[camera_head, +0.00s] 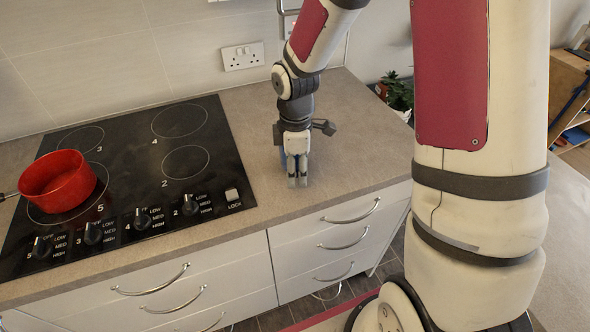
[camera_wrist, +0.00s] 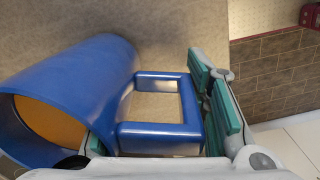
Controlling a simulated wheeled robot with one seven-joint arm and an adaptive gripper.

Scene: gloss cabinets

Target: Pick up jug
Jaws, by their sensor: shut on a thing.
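The jug (camera_wrist: 85,85) is a glossy blue cylinder with a squared handle and an orange-yellow inside. It fills the left of the wrist view, its round opening toward the lower left. My gripper (camera_head: 297,180) points down at the worktop, right of the hob. In the wrist view its teal finger pads lie on both sides of the handle, and it is shut on the jug by the handle. In the head view the gripper hides nearly all of the jug. I cannot tell whether the jug touches the worktop.
A black hob (camera_head: 140,165) lies left of my gripper, with a red pot (camera_head: 58,182) on it. The grey worktop (camera_head: 350,140) is clear to the right. Drawers (camera_head: 335,240) are below, and a plant (camera_head: 398,92) is beyond the worktop's right end.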

